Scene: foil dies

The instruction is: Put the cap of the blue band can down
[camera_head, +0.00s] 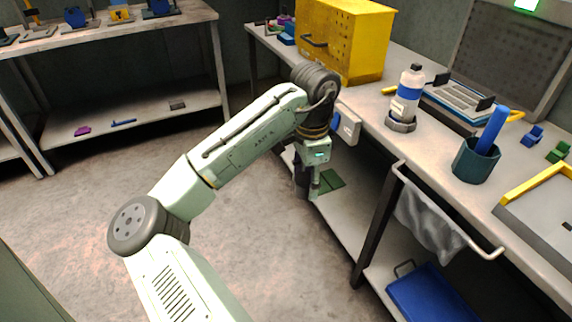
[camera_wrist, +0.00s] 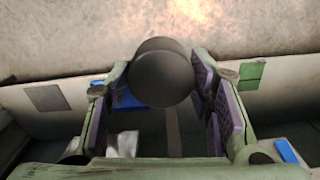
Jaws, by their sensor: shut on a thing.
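The blue band can (camera_head: 408,98) stands upright on the bench in a grey ring-shaped base (camera_head: 400,124). It is a white can with a blue band and a small dark top. My gripper (camera_head: 310,186) hangs in front of the bench's front edge, left of the can and below the bench top. In the wrist view my gripper (camera_wrist: 160,88) is shut on a dark grey round cap (camera_wrist: 161,72), held between its purple-padded fingers. The cap is clear of any surface, as far as I can tell. In the head view the fingers are small and partly dark.
A yellow cabinet (camera_head: 345,42) stands at the back of the bench (camera_head: 437,147). A teal cup (camera_head: 476,162) with a blue rod, a tray and a yellow-edged board stand to the right.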

